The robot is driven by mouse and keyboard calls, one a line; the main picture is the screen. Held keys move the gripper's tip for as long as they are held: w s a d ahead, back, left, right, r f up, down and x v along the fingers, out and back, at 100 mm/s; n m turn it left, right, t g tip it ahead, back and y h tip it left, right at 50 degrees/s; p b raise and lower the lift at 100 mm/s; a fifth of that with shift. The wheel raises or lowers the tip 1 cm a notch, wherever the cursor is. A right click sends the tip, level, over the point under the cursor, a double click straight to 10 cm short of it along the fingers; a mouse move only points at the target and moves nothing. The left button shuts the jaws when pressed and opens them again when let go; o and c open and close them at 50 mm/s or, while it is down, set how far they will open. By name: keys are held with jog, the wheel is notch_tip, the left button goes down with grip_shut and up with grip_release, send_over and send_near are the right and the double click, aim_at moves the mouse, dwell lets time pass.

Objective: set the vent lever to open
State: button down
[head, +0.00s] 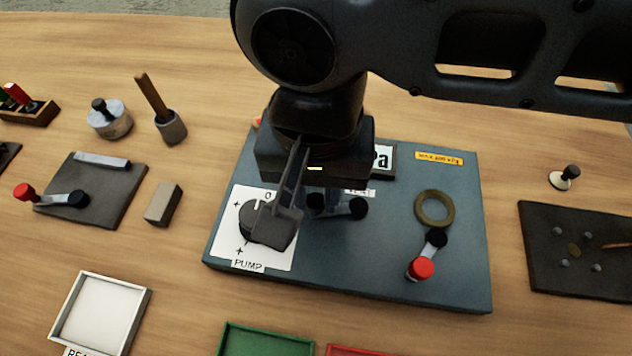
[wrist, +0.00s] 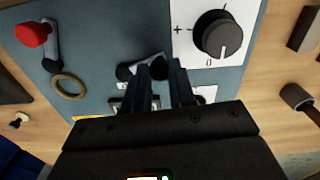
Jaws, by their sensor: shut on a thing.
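The vent lever (head: 357,208) is a short grey arm with a dark round end, mounted on the blue-grey panel (head: 385,265) below a small label. In the wrist view the same lever (wrist: 125,72) lies nearly sideways, and its dark inner end is between my fingertips. My gripper (wrist: 159,70) is shut on that end. In the head view my near finger hides part of the lever and the pump dial (head: 259,222). The lever's exact grip contact and its position marks are hidden.
A red-knobbed lever (head: 421,268) and a brass ring (head: 434,208) are on the panel's right. The pump dial's white plate (head: 225,255) is close on the left. Loose tools and a small dark board (head: 105,205) lie further left. Trays (head: 262,342) stand in front.

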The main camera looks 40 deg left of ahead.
jog(key=n+p, duration=0.1)
jog(key=d+n+p, duration=0.1)
jog(key=shift+s+r+n, duration=0.15)
jog(key=shift+s+n, duration=0.15)
jog(key=shift+s, duration=0.1)
jog(key=n, duration=0.1)
jog(key=d+n+p, duration=0.1)
jog(key=shift+s+d+n+p, duration=0.1)
jog(key=shift+s+n+p, duration=0.2)
jog(key=shift+n, duration=0.1)
jog(key=shift+d+n+p, duration=0.4)
jog(key=shift+d+n, duration=0.2)
jog(key=shift+n, duration=0.6)
jog(key=shift+w+d+n, duration=0.1)
jog(key=shift+d+n, duration=0.2)
jog(key=shift+n, duration=0.4)
jog(key=shift+d+n, duration=0.3)
jog(key=shift+n, duration=0.4)
jog(key=c, duration=0.9)
grip_release()
jog(key=shift+c, duration=0.2)
